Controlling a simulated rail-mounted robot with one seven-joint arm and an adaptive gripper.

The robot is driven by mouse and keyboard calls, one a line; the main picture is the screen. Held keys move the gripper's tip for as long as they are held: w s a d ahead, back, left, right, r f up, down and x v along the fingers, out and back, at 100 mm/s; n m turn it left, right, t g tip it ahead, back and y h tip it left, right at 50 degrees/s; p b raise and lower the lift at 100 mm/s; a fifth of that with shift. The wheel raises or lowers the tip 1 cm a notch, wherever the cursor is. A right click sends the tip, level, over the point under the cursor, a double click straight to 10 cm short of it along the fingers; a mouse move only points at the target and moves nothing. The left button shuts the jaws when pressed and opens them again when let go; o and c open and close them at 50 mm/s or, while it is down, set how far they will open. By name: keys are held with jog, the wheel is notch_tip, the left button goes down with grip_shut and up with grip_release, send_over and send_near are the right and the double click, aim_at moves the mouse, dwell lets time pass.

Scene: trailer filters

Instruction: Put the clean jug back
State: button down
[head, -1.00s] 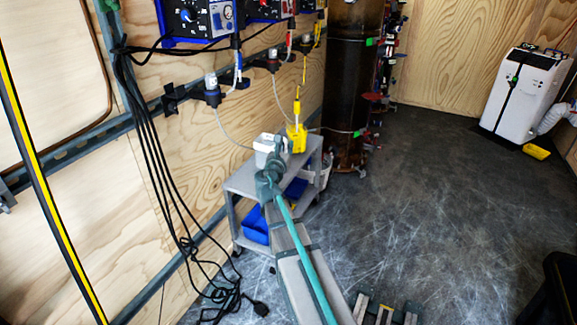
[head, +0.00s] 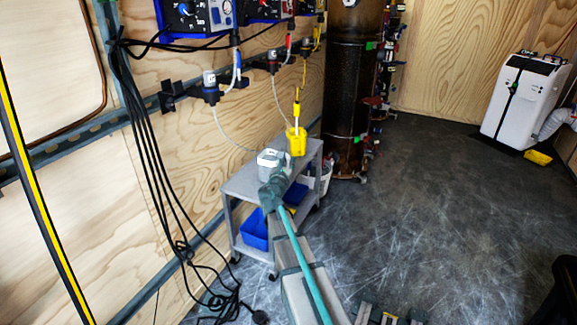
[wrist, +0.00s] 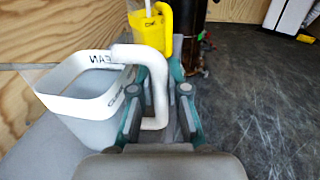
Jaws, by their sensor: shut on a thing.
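The clean jug (wrist: 75,100) is a translucent white jug with a white rim band lettered "CLEAN", seen backwards, and a white handle. In the head view the jug (head: 268,157) is over the top of a grey cart (head: 238,187). My gripper (wrist: 157,95) is shut on the jug's handle, with a teal finger on each side of it. In the head view my gripper (head: 275,180) partly hides the jug's near side. I cannot tell whether the jug's base touches the cart top.
A yellow jug (head: 297,144) with a tube in it stands just behind on the cart; it also shows in the wrist view (wrist: 150,37). A blue bin (head: 254,229) is on the lower shelf. Black cables (head: 160,150) hang at left. The floor to the right is mostly clear.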

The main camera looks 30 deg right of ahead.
jog(key=shift+f, duration=0.1)
jog(key=c, duration=1.2)
grip_release()
jog(key=shift+o, duration=0.2)
